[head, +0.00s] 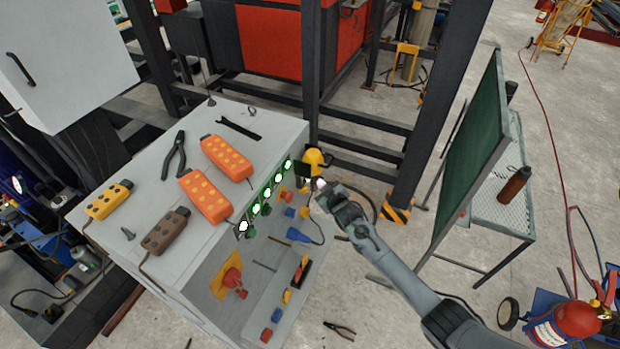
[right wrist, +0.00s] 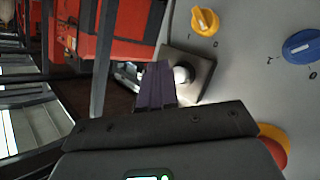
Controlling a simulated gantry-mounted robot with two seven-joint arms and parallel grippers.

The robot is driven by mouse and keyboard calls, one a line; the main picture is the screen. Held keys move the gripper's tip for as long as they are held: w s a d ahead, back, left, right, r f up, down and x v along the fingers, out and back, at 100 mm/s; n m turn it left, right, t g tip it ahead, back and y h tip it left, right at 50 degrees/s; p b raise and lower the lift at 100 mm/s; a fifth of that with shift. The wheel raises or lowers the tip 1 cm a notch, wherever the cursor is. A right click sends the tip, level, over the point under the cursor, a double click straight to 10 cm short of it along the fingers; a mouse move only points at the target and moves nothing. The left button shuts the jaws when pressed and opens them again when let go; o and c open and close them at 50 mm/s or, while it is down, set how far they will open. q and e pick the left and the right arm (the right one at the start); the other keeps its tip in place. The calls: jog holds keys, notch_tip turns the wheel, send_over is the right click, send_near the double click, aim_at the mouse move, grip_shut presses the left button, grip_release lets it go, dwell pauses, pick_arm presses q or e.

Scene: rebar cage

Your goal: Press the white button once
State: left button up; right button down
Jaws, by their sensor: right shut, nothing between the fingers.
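The white button (right wrist: 182,75) is a small round knob on a square grey-brown plate (right wrist: 205,72) on the light grey panel, seen in the right wrist view. My right gripper (right wrist: 158,80) has its dark fingers shut together with nothing between them. The fingertips overlap the left part of the plate, just left of the button in that view; I cannot tell if they touch it. In the head view my right gripper (head: 322,192) is at the far right end of the control box front. A small pale spot shows at its tip, but I cannot clearly tell the button there. My left gripper is not in view.
The control box (head: 150,150) carries orange pendants (head: 226,157), pliers (head: 174,155) and a wrench (head: 238,129). In the wrist view a yellow knob (right wrist: 204,21), a blue knob (right wrist: 300,46) and a red button (right wrist: 272,150) are nearby. A green board (head: 470,150) stands right.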

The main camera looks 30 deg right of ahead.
jog(key=s+d+p, duration=0.2)
jog(key=s, duration=0.1)
jog(key=shift+s+d, duration=0.1)
jog(key=shift+s, duration=0.2)
dwell(0.5)
